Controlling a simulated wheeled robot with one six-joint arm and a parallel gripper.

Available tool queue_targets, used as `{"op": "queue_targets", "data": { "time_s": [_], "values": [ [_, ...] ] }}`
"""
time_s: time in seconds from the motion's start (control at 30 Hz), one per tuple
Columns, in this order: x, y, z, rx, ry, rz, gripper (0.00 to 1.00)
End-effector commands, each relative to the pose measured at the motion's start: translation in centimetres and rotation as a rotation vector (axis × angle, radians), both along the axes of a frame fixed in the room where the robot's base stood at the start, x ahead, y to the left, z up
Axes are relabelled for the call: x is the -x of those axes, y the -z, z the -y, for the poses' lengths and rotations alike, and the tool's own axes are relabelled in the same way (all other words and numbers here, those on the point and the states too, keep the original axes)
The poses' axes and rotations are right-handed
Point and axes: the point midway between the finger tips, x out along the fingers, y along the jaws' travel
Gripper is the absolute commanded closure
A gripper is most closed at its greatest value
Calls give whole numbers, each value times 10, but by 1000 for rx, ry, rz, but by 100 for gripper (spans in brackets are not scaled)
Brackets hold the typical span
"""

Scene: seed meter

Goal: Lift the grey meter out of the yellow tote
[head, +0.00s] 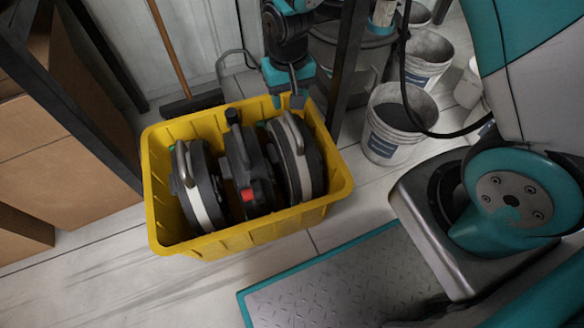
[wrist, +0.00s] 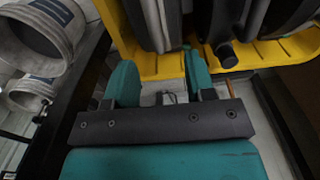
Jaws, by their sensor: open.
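The yellow tote (head: 235,240) stands on the floor and holds three round meters side by side on edge. The left one (head: 200,190) and right one (head: 297,160) are grey with a pale band and a top handle. The middle one (head: 240,165) is darker with a red part. I cannot tell which is meant by the grey meter. My gripper (head: 288,100) is open and empty at the tote's far rim, by the right meter. In the wrist view my gripper (wrist: 160,78) has its fingers apart, with the banded right meter (wrist: 152,18) beyond them.
A bucket (head: 385,148) stands right of the tote, with other buckets behind. A dark upright post (head: 345,70) rises between tote and buckets. A broom (head: 190,103) is behind the tote, and cardboard boxes (head: 50,150) are at the left. Floor in front is clear.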

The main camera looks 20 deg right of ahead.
Motion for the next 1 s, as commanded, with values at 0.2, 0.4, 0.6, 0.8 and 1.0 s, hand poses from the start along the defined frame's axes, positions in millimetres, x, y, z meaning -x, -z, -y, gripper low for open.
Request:
{"op": "queue_targets", "data": {
  "time_s": [0.2,0.4,0.6,0.8,1.0],
  "values": [
    [0,40,0,0,0,-1,50],
    [0,48,1,-1,0,0,50],
    [0,74,6,-1,0,0,50],
    [0,97,7,0,-1,0,50],
    [0,94,7,-1,-1,1,50]
  ]
}}
